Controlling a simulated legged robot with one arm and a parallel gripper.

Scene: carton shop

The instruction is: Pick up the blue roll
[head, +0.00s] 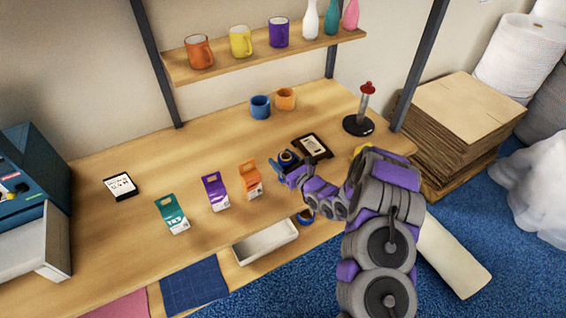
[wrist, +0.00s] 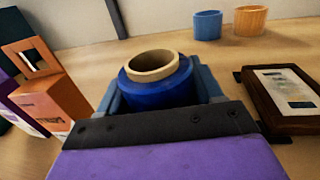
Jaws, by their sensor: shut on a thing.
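The blue roll (wrist: 158,88), with a tan core, stands upright between the two fingers of my gripper (wrist: 162,97) in the wrist view. My gripper is shut on it, with a finger against each side. The roll's lower part is hidden by the gripper body. In the head view my gripper (head: 286,164) is over the right part of the wooden bench, with the roll (head: 287,156) small and partly covered. I cannot tell whether the roll touches the bench.
An orange carton (head: 250,180) stands close left of my gripper, with purple (head: 215,192) and teal (head: 172,215) cartons beyond. A dark framed item (head: 312,146) lies close right. Blue (head: 260,107) and orange (head: 285,99) cups stand behind. A white tray (head: 265,243) is at the front edge.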

